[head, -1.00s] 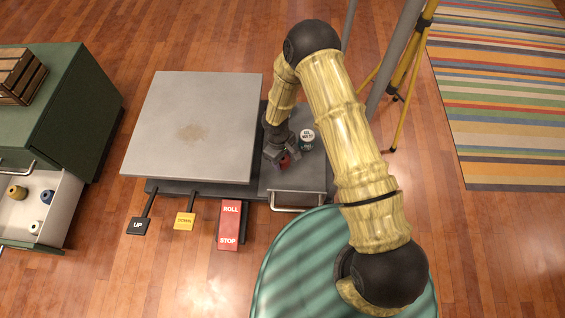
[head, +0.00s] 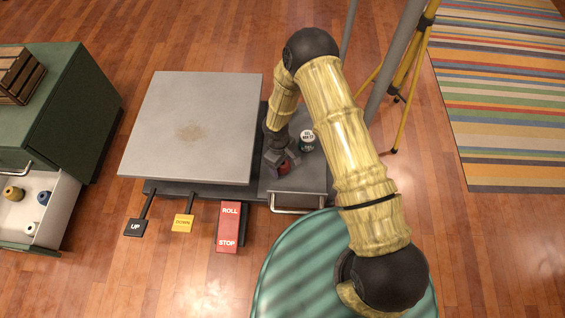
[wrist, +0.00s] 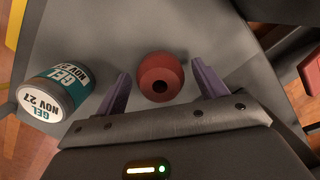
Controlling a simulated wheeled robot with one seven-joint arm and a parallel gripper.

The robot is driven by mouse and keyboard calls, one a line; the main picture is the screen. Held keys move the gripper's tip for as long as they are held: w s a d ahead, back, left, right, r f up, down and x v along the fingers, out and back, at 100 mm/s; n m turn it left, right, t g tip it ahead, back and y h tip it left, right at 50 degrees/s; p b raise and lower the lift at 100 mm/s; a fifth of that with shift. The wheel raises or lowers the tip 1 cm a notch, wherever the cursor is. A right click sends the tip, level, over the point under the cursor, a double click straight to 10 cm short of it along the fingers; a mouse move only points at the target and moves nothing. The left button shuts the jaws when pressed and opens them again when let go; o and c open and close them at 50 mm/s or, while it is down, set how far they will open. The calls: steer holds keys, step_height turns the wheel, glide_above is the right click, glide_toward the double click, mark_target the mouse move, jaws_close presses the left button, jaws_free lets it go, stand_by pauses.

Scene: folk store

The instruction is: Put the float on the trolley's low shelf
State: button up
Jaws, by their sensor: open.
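The float, a red ball with a dark hole (wrist: 160,77), sits between the two purple fingers of my gripper (wrist: 160,72) in the wrist view, with gaps on both sides. My gripper is open. In the head view my gripper (head: 282,165) is down at the trolley's low grey shelf (head: 300,182), right of the raised plate; a little of the red float shows there, mostly hidden by my gripper. The float seems to rest on the grey surface; the exact contact is hidden.
A gel jar (head: 307,140) stands on the low shelf, also seen in the wrist view (wrist: 55,88). The raised plate (head: 190,125) is bare. UP (head: 135,227), DOWN (head: 183,223) and ROLL/STOP (head: 229,227) pedals lie in front. An open drawer (head: 62,215) is at left.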

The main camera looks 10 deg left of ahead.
step_height(320, 180, up, 12)
steer(key=a+p, duration=0.1)
steer(key=p, duration=0.5)
steer(key=shift+w, duration=0.4)
steer(key=shift+s+a+r, duration=0.1)
steer(key=shift+a, duration=0.1)
